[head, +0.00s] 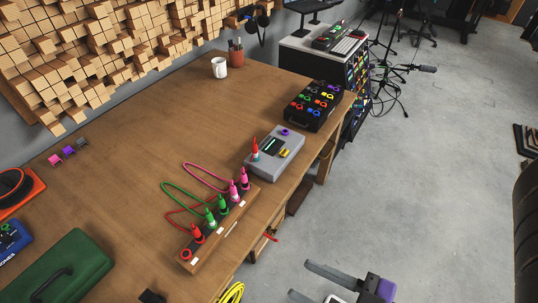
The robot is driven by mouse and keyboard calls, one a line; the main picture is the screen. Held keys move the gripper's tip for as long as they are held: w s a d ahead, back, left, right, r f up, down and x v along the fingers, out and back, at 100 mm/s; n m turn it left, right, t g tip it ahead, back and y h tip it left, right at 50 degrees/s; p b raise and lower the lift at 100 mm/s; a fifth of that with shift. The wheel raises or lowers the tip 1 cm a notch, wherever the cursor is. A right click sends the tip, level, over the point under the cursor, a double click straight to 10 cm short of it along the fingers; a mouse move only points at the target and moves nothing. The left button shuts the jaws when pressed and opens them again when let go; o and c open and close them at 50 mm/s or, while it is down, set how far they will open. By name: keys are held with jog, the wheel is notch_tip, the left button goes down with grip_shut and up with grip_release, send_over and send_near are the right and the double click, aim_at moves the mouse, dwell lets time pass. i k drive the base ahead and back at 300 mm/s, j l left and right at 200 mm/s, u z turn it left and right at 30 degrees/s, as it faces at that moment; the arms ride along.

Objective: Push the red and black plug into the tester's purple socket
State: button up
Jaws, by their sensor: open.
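The tester (270,166) is a grey box with a small screen, lying near the table's right edge. Its purple socket (286,131) is on the top face at the far end, with nothing seen in it. A red plug (255,147) with a pale lower part stands at the tester's left side. Another red plug (197,234), with a dark part, stands in a wooden rack (229,229) nearer to me. Which one is red and black is too small to tell surely. My gripper (300,279) is open and empty, off the table's edge at bottom right, apart from both plugs.
The rack also holds green and pink plugs with looping cables. A black case (315,106) with coloured rings lies beyond the tester. A white mug (219,67) and pen cup (236,53) stand at the back. A green case (72,271) is at lower left. The table's middle is clear.

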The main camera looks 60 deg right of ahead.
aim_at(198, 236)
jog(key=j+z, duration=0.15)
jog(key=z, duration=0.2)
jog(key=j+z, duration=0.2)
jog(key=z, duration=0.2)
jog(key=j+z, duration=0.15)
jog(key=j, duration=0.55)
jog(key=j+z, duration=0.15)
jog(key=j, duration=0.55)
jog(key=k+j+z, duration=0.15)
jog(key=j, duration=0.5)
